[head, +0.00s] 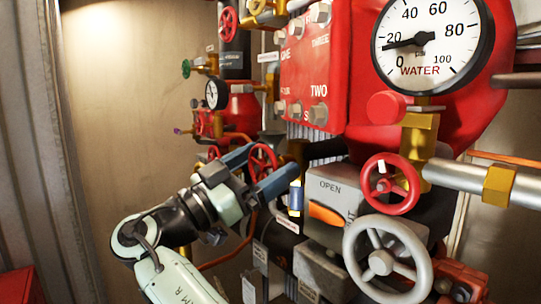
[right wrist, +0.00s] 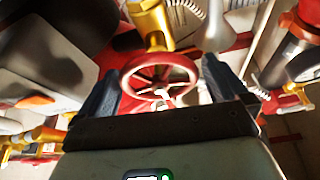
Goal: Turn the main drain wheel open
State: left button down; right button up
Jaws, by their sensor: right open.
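My right gripper (head: 274,158) is open, its two blue fingers apart on either side of a small red handwheel (head: 263,161). In the right wrist view this red wheel (right wrist: 160,70) sits between the fingers, with a brass valve body behind it. I cannot tell whether a finger touches the rim. No readable label marks this wheel as the main drain. Another red wheel (head: 391,184) is on a brass valve at right, and a large grey wheel (head: 387,262) is below it. My left gripper is not in view.
A grey box marked OPEN (head: 335,192) stands right of the gripper. The red numbered block (head: 312,70) and water gauge (head: 431,45) are above. A green wheel (head: 186,68) and small gauge (head: 215,94) are farther left. The beige wall (head: 130,100) at left is bare.

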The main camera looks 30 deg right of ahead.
jog(key=shift+x, duration=0.85)
jog(key=c, duration=0.8)
jog(key=shift+c, duration=0.2)
